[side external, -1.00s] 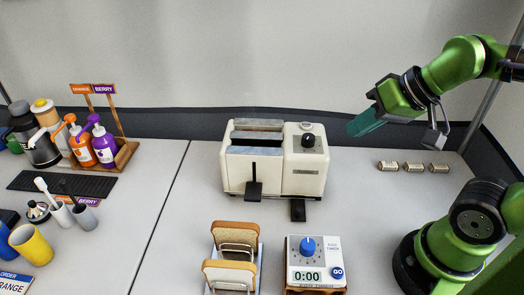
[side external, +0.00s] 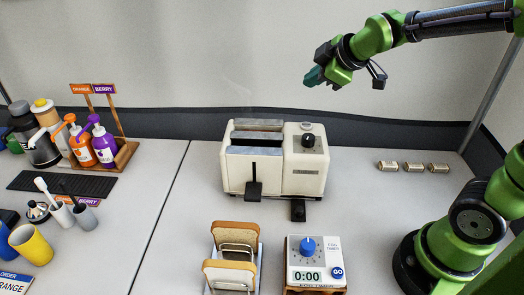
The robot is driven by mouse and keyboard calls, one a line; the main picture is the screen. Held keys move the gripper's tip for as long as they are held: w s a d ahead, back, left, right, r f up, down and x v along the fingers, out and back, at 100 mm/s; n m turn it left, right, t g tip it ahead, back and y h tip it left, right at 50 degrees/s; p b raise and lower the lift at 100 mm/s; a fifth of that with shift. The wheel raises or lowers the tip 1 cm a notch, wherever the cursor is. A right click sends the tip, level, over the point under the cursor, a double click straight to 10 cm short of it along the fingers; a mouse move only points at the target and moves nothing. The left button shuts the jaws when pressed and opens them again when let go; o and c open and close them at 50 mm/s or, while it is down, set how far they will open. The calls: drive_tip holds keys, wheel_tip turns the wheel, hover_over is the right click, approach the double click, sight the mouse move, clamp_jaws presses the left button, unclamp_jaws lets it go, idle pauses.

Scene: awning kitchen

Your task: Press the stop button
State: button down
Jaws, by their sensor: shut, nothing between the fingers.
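My gripper (side external: 314,77) is shut and empty, in the air above and behind the toaster's right side, its tip pointing left. The cream toaster (side external: 254,175) stands on the counter with a dark knob (side external: 308,140) on its right top and black levers (side external: 254,190) at its front. No button marked stop can be read. A small light spot sits behind the knob, too small to tell what it is. An egg timer (side external: 316,262) in front of the toaster has a blue dial, a 0:00 display and a blue GO button (side external: 337,272).
A rack with bread slices (side external: 232,262) stands in front of the toaster. Orange and purple pump bottles (side external: 92,145), cups (side external: 32,244) and a dark mat (side external: 62,184) are at the left. Small cylinders (side external: 412,167) lie at the right. The counter right of the toaster is mostly clear.

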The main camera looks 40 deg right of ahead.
sight(309, 127)
drive_tip(key=shift+f, duration=4.45)
drive_tip(key=shift+f, duration=0.1)
drive_tip(key=shift+f, duration=0.3)
drive_tip(key=shift+f, duration=0.4)
drive_tip(key=shift+r, duration=0.85)
